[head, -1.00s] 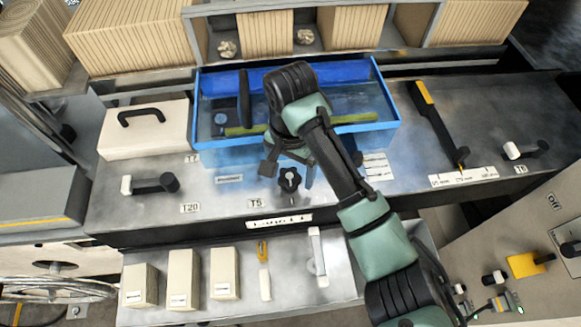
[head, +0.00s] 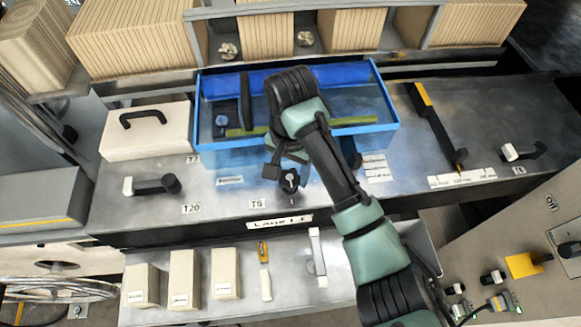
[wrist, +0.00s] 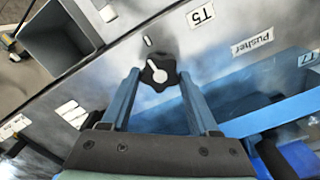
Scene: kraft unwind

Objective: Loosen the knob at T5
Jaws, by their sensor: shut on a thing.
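The T5 knob is a black lobed knob with a pale pointer mark, standing on the grey bench top just behind the T5 label (head: 257,204). In the head view the knob (head: 290,183) is partly covered by my gripper (head: 287,176). In the wrist view the knob (wrist: 158,74) sits between the two blue fingers of my gripper (wrist: 158,80), with one finger on each side. My gripper is shut on the knob. A short white mark (wrist: 147,42) lies on the bench beside the knob, and the T5 label (wrist: 202,15) is to its upper right.
A blue-rimmed tank (head: 222,148) stands close behind the knob. A black-handled pale box (head: 140,140) and the T20 lever (head: 155,185) are to the left. A yellow-and-black lever (head: 437,125) is at right. A lower shelf (head: 290,290) in front holds pale blocks.

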